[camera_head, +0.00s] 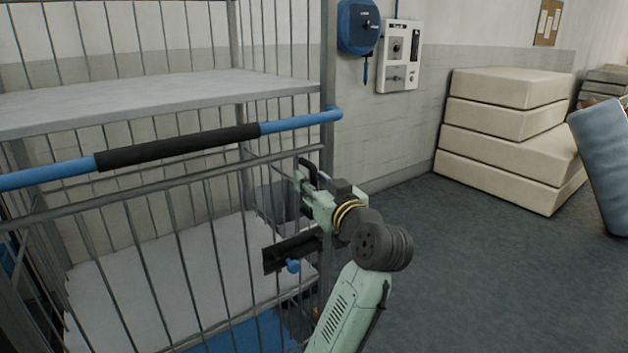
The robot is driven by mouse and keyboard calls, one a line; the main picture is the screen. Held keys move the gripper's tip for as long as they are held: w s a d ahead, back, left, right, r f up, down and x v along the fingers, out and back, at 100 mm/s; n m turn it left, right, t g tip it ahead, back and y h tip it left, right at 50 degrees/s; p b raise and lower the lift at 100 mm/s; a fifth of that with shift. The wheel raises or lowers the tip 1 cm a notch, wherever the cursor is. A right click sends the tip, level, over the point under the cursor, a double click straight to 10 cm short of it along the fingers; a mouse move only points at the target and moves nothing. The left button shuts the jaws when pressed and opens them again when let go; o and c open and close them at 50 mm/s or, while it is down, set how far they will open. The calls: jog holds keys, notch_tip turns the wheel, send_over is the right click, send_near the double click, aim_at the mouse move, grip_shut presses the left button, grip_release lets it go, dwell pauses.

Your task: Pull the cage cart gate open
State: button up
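The cage cart gate (205,182) is a grey wire panel across the front of the cart, and it looks closed. A dark latch plate (285,252) with a blue knob (293,266) sits near its right end. A blue bar with a black grip (180,146) runs across the cart just above the gate's top rail. My gripper (303,177) is at the gate's upper right corner, above the latch plate. Its dark fingers overlap the bars in the picture; I cannot tell whether they touch them or how far apart they are. My forearm hides part of the gate's lower right edge.
The cart has a grey upper shelf (150,100) and a pale lower deck (170,275). Cream foam blocks (500,140) are stacked by the wall, with a blue-grey roll (604,165) at the right edge. Wall boxes (400,55) hang behind. The floor right of the cart is clear.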

jog(key=shift+c, duration=0.4)
grip_shut()
dwell(0.5)
